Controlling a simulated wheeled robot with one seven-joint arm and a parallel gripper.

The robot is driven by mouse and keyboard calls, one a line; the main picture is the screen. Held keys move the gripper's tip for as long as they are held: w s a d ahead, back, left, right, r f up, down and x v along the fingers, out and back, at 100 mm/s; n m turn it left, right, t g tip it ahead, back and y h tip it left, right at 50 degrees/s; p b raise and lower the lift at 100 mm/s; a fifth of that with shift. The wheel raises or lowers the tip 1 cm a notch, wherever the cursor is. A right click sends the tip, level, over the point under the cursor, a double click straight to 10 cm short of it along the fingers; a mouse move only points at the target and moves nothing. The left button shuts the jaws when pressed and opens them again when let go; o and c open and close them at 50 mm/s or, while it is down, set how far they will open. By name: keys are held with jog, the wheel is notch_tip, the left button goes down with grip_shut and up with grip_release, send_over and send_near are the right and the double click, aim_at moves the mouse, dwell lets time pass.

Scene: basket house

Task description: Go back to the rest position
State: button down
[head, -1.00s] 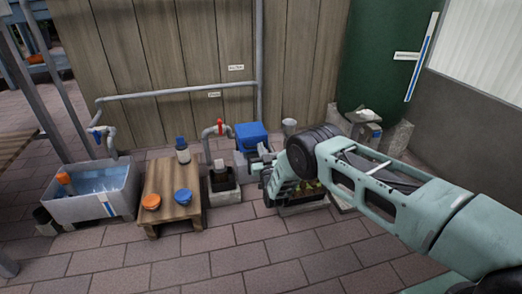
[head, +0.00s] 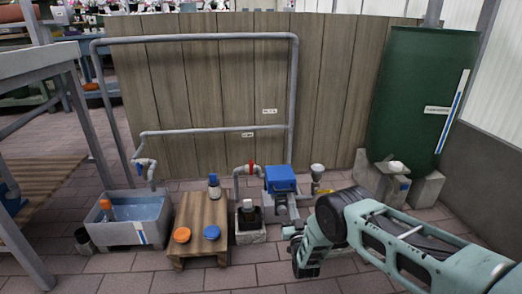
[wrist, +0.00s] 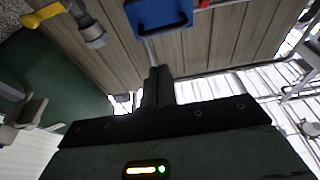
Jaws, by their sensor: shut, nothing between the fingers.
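My arm reaches in from the right of the head view. Its gripper (head: 290,232) is in front of the blue-topped pump unit (head: 280,180), and my wrist partly hides it. In the wrist view my gripper's dark fingers (wrist: 158,78) are together with nothing between them. The wrist view is tilted and shows the blue box (wrist: 158,14) beyond the fingertips, apart from them.
A green tank (head: 415,100) stands right. Paving in front is clear.

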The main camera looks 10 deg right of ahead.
jog(key=a+r+n+g+y+p, duration=0.15)
jog(key=a+r+g, duration=0.25)
jog(key=a+r, duration=0.45)
jog(key=a+r+g+y+p, duration=0.2)
jog(key=a+r+g, duration=0.25)
jog(key=r, duration=0.75)
jog(key=s+a+r+n+g+y+p, duration=0.1)
jog(key=s+a+r+g, duration=0.2)
jog(key=s+r, duration=0.35)
jog(key=s+a+r+n+g+y+p, duration=0.1)
jog(key=s+a+r+g, duration=0.2)
jog(key=s, duration=0.7)
jog(key=s+d+r+n+g+h+p, duration=0.15)
jog(key=s+d+r, duration=0.25)
jog(key=s, duration=0.7)
jog(key=s+d+r+n+g+h+p, duration=0.1)
jog(key=s+d+r+g+h+p, duration=0.25)
jog(key=s, duration=0.75)
jog(key=s+d+r+n+g, duration=0.2)
jog(key=s+d+r, duration=0.35)
jog(key=s, duration=0.55)
notch_tip(320, 180, up, 36)
jog(key=p, duration=3.6)
jog(key=shift+w+p, duration=0.35)
